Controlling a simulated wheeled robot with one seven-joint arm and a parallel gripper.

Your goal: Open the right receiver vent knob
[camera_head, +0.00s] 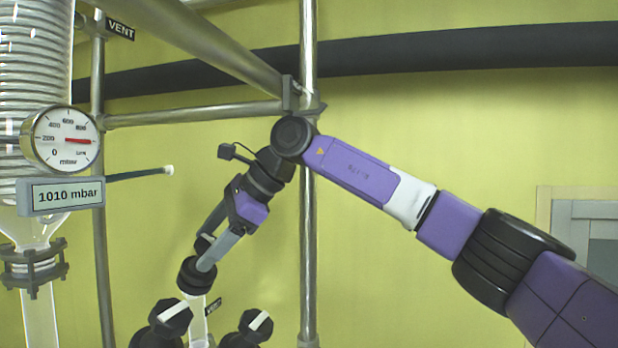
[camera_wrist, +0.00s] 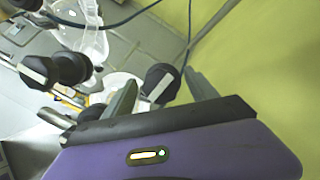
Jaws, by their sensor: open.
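My gripper (camera_head: 206,252) is open and points down and to the left in the head view. In the wrist view its two grey fingers (camera_wrist: 160,80) are spread, with a black knob (camera_wrist: 162,84) with a white pointer bar showing between them. I cannot tell whether the fingers touch it. In the head view a black knob-like part (camera_head: 196,276) on top of a glass tube is by the fingertips, partly hidden by them. A small dark label (camera_head: 213,307) hangs beside that tube; its text is hard to read.
Two black knobs with white bars stand lower in the head view, left (camera_head: 168,322) and right (camera_head: 254,326). A vertical steel pole (camera_head: 308,240) runs close behind my arm. A pressure gauge (camera_head: 60,140) and a 1010 mbar display (camera_head: 62,196) are at the left.

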